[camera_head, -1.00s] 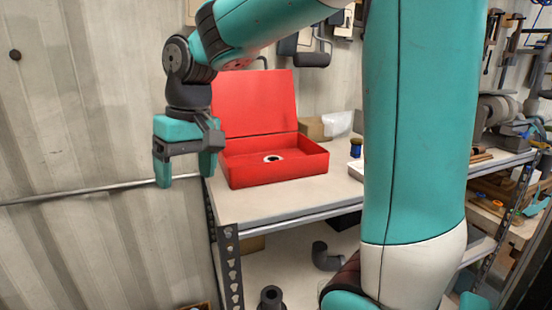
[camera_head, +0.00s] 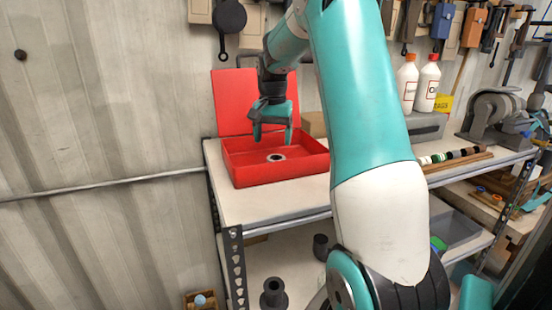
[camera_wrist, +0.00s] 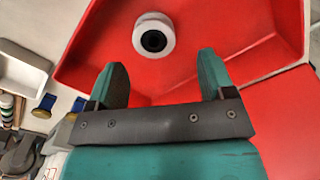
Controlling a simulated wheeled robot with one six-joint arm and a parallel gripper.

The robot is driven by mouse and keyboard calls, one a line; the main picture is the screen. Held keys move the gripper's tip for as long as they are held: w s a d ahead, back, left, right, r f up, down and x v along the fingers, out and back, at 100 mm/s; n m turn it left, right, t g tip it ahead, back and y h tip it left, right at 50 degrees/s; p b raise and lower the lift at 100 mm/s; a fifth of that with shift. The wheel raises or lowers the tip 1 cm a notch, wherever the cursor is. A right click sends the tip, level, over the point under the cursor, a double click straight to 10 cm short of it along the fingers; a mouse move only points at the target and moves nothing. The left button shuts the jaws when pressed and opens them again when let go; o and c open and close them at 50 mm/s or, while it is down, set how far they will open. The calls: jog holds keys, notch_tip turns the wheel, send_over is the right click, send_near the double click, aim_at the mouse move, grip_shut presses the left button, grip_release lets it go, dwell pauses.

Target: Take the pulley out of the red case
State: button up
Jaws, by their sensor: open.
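The red case (camera_head: 236,172) stands open on the workbench with its lid raised at the back. The pulley (camera_head: 276,157), a pale ring with a dark centre, lies on the case floor. In the wrist view the pulley (camera_wrist: 153,36) shows as a white ring inside the red case (camera_wrist: 235,25), beyond my fingertips. My gripper (camera_head: 272,139) points down over the case, above the pulley and apart from it. In the wrist view my gripper (camera_wrist: 160,70) has its two fingers spread with nothing between them.
The bench top (camera_head: 240,207) is bare in front of the case. To its right are two white bottles (camera_head: 418,85), a row of small spools (camera_head: 450,156) and a grey bench machine (camera_head: 492,115). Tools hang on the wall behind. A corrugated wall stands at left.

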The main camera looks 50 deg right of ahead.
aim_at(275, 158)
jog(key=shift+d+f+p, duration=0.15)
jog(key=shift+f+p, duration=0.65)
jog(key=shift+f, duration=0.95)
jog(key=shift+d+f+p, duration=0.1)
jog(key=shift+f+p, duration=0.65)
jog(key=shift+f, duration=1)
jog(key=c, duration=0.8)
